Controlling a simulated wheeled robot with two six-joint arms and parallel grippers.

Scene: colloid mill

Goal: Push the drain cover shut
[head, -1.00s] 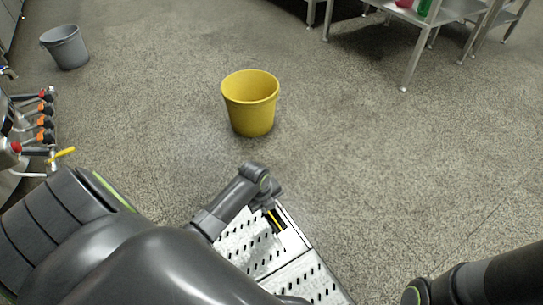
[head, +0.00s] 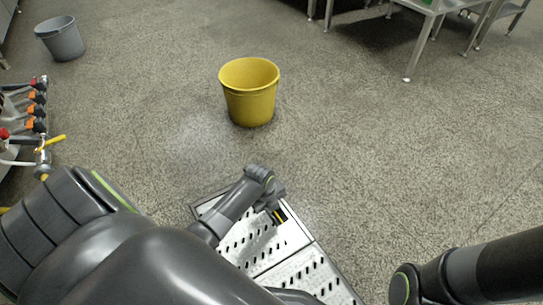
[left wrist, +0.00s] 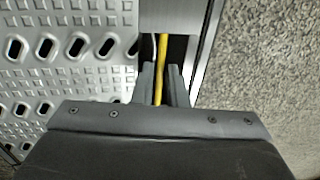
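The drain cover (head: 236,258) is a pale metal panel with rows of slots, set in the floor at lower centre. It also shows in the left wrist view (left wrist: 65,60). A dark opening (left wrist: 177,50) lies at its far right edge, with a yellow strip and a white line inside. My left gripper (head: 277,213) is at this opening, pointing down. In the left wrist view the fingers (left wrist: 161,82) stand a little apart, with the yellow strip visible between them. Contact with the cover cannot be told. My right gripper is out of view; only its arm shows.
A second slotted panel (head: 312,278) adjoins at lower right. A yellow bucket (head: 250,98) stands on the floor beyond, a grey bucket (head: 63,42) at far left. Machine valves (head: 37,110) are at the left edge, metal tables (head: 425,40) at top right. Open floor lies between.

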